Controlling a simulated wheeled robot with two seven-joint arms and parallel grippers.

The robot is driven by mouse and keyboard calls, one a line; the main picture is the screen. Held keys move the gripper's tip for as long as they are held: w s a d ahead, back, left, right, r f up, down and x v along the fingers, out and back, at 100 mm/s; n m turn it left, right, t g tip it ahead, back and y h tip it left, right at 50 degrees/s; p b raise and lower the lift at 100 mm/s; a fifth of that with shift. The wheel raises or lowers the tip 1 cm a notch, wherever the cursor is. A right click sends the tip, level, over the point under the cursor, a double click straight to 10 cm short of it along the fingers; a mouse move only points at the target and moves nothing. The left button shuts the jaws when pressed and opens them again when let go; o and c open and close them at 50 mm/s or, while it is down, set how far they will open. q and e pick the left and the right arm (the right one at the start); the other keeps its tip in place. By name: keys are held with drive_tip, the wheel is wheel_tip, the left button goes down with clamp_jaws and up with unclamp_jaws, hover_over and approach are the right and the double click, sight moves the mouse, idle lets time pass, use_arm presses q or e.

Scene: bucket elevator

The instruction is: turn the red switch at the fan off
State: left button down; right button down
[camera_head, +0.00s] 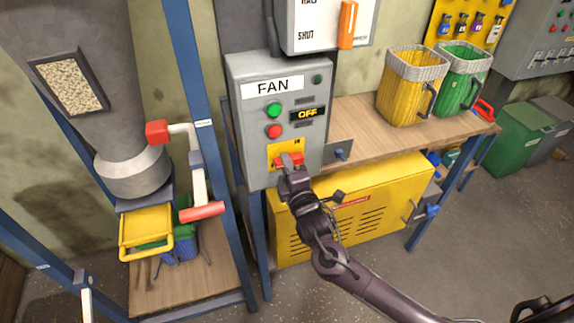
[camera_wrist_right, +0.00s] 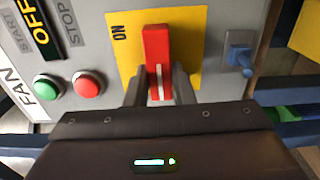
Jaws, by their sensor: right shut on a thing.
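The red switch (camera_head: 291,160) sits on a yellow plate (camera_head: 273,152) low on the grey FAN box (camera_head: 245,130). In the right wrist view the red switch (camera_wrist_right: 157,60) stands across the yellow plate (camera_wrist_right: 190,40), with "ON" printed beside it. My right gripper (camera_head: 290,172) is shut on the red switch; in the right wrist view its fingers (camera_wrist_right: 160,90) lie on both sides of the handle. The display (camera_head: 308,113) on the box reads "OFF". A green button (camera_head: 274,110) and a red button (camera_head: 274,131) are above the plate. My left gripper is not in view.
A wooden bench (camera_head: 350,122) right of the box carries a yellow bin (camera_head: 405,95) and a green bin (camera_head: 455,85). A yellow cabinet (camera_head: 375,200) is below. A blue post (camera_head: 208,150) and a red-handled lever (camera_head: 202,211) stand left. An orange handle (camera_head: 347,25) is above the box.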

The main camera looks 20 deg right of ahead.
drive_tip(key=c, duration=1.2)
unclamp_jaws()
drive_tip(key=shift+c, duration=0.2)
drive_tip(key=s+b, duration=0.2)
drive_tip(key=s, duration=0.5)
drive_tip(key=shift+s+d+b, duration=0.15)
drive_tip(key=shift+s+b, duration=0.2)
drive_tip(key=shift+s, duration=0.05)
